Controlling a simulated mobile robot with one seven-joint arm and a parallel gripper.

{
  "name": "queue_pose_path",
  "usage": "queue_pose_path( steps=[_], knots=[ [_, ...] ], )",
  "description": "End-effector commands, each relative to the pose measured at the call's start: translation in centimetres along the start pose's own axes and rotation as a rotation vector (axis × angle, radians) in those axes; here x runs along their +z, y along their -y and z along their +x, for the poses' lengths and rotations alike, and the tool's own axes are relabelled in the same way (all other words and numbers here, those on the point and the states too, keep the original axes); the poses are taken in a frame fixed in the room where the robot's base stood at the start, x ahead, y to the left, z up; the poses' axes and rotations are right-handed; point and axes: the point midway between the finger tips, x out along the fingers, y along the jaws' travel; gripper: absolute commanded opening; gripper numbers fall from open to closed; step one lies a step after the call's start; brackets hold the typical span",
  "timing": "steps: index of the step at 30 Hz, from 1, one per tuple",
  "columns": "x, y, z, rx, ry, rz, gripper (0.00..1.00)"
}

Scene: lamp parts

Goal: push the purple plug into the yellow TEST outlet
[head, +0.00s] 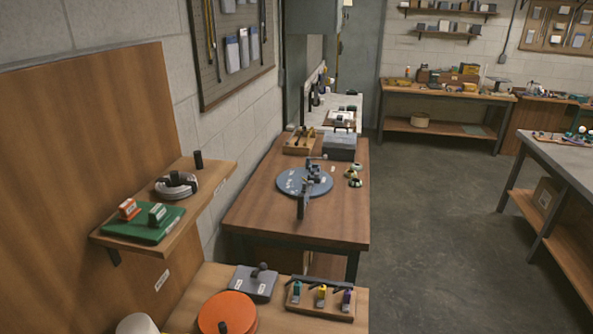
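A small purple piece (347,299), which looks like the purple plug, stands at the right end of a wooden holder (320,310) on the near bench. A yellow piece (321,294) and a teal piece (296,290) stand to its left in the same holder. Dark bars or handles lie behind them. I cannot make out a yellow outlet marked TEST in this view. My gripper is not in view.
The near bench (274,325) also holds an orange disc (226,313) and a grey block (253,283). A wall shelf (213,181) holds a green board (143,224). Behind is a bench with a blue-grey disc (290,188). Open floor (430,230) lies to the right.

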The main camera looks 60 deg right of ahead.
Motion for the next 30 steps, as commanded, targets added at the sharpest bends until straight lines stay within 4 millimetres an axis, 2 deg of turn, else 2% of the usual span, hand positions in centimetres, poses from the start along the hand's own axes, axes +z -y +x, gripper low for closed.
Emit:
queue_pose_path(
  steps=[14,15,20,30],
  knots=[
    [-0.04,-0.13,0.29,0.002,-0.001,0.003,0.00],
    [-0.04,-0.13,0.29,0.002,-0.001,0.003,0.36],
    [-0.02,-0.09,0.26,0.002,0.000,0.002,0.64],
    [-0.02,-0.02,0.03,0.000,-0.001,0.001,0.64]
  ],
)
